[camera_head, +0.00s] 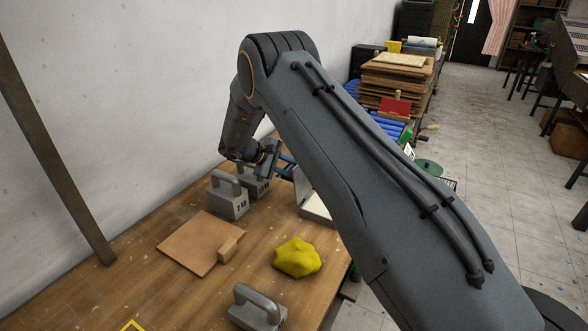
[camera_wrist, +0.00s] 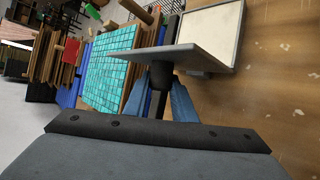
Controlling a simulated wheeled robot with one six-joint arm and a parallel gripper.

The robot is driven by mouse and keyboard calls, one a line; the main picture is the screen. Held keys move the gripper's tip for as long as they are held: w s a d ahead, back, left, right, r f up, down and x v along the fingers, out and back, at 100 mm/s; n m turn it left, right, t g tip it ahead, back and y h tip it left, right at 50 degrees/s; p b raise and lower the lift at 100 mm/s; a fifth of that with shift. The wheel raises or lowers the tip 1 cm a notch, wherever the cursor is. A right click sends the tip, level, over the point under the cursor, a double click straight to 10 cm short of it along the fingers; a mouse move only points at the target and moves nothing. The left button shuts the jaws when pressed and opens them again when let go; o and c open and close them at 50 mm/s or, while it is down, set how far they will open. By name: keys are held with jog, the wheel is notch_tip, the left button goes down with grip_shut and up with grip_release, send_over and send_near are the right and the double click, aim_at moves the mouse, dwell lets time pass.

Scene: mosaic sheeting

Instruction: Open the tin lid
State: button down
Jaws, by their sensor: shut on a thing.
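The tin (camera_head: 316,208) sits on the wooden table, partly hidden behind my arm. Its pale, shallow inside shows, also in the wrist view (camera_wrist: 212,34). The tin lid (camera_head: 302,187) stands raised at the tin's far side, roughly upright. In the wrist view the lid (camera_wrist: 185,54) is a grey plate seen nearly edge-on, at an angle to the open tin, with a dark knob (camera_wrist: 161,72) on its outer face. My gripper (camera_wrist: 161,88) has its blue fingers shut around the knob. In the head view my gripper (camera_head: 287,170) is mostly hidden behind the lid and my arm.
Grey handled weights (camera_head: 228,204) (camera_head: 262,310) stand on the table (camera_head: 175,290). A yellow cloth (camera_head: 297,257) and a brown board (camera_head: 195,240) with a wooden block (camera_head: 228,250) lie nearer. A turquoise mosaic sheet (camera_wrist: 107,70) and stacked boards (camera_head: 396,80) are beyond the table.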

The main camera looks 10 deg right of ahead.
jog(key=shift+d+f, duration=0.1)
jog(key=shift+d, duration=0.05)
jog(key=c, duration=1.5)
grip_release()
jog(key=shift+o, duration=0.2)
jog(key=shift+a, duration=0.2)
jog(key=shift+a+r, duration=0.2)
jog(key=b+v, duration=0.2)
jog(key=v, duration=0.5)
jog(key=shift+b, duration=0.35)
jog(key=shift+r, duration=0.15)
